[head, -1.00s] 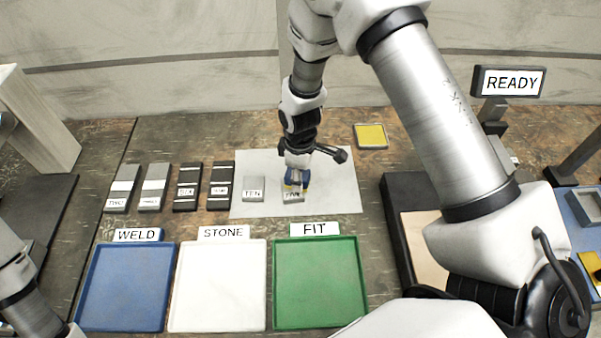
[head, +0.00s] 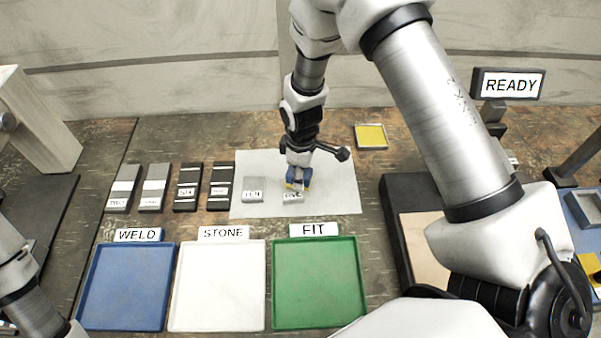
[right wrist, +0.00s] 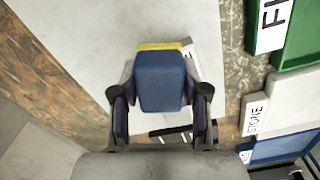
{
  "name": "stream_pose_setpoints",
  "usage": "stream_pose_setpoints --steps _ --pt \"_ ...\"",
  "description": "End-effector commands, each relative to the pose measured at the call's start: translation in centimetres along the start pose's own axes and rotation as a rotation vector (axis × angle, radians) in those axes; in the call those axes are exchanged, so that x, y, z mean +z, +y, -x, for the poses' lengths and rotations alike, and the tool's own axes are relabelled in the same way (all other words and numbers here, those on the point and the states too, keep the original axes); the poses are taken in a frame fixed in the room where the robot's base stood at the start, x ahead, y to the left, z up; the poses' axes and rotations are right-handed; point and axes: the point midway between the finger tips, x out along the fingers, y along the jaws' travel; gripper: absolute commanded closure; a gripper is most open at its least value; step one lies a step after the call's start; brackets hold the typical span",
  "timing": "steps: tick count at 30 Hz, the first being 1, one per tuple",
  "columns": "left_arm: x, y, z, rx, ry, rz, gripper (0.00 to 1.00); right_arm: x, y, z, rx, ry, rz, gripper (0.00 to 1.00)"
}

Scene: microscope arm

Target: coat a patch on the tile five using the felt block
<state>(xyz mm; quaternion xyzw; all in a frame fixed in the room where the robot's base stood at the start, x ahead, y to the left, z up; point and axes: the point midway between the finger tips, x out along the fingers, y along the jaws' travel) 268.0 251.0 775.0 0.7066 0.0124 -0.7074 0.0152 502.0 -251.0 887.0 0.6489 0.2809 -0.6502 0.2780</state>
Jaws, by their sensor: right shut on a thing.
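My right gripper (head: 298,173) is shut on the felt block (head: 299,183), a blue block with a yellow edge. In the right wrist view the block (right wrist: 161,82) sits between the two fingers (right wrist: 160,108). Tile five (head: 293,198) is a small grey tile with a white label, lying on the pale grey mat (head: 335,190). The block is at the tile's far edge and hides part of it; I cannot tell whether they touch. Tile ten (head: 254,187) lies to the left of tile five. My left gripper is out of view.
A yellow pad in a shallow tray (head: 371,136) stands behind the mat. Several dark and grey tiles (head: 188,188) line up at left. Blue (head: 127,287), white (head: 218,286) and green (head: 319,284) trays lie in front. A READY sign (head: 513,84) stands at right.

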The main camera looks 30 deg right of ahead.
Motion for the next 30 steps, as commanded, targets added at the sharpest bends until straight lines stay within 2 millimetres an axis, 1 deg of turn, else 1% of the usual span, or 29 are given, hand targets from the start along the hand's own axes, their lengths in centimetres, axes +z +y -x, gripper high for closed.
stream_pose_setpoints --steps 1,18,23,30 --pt "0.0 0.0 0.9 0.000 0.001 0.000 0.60 -0.1 0.1 1.5 0.003 0.003 -0.001 0.83" --pt "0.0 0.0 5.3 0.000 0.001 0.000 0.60 0.1 0.3 6.5 0.003 0.003 -0.010 0.83" --pt "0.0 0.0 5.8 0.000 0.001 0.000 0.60 0.2 0.4 7.0 0.003 0.003 -0.012 0.83" --pt "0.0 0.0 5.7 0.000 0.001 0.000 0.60 0.2 0.4 6.9 0.003 0.003 -0.012 0.83"
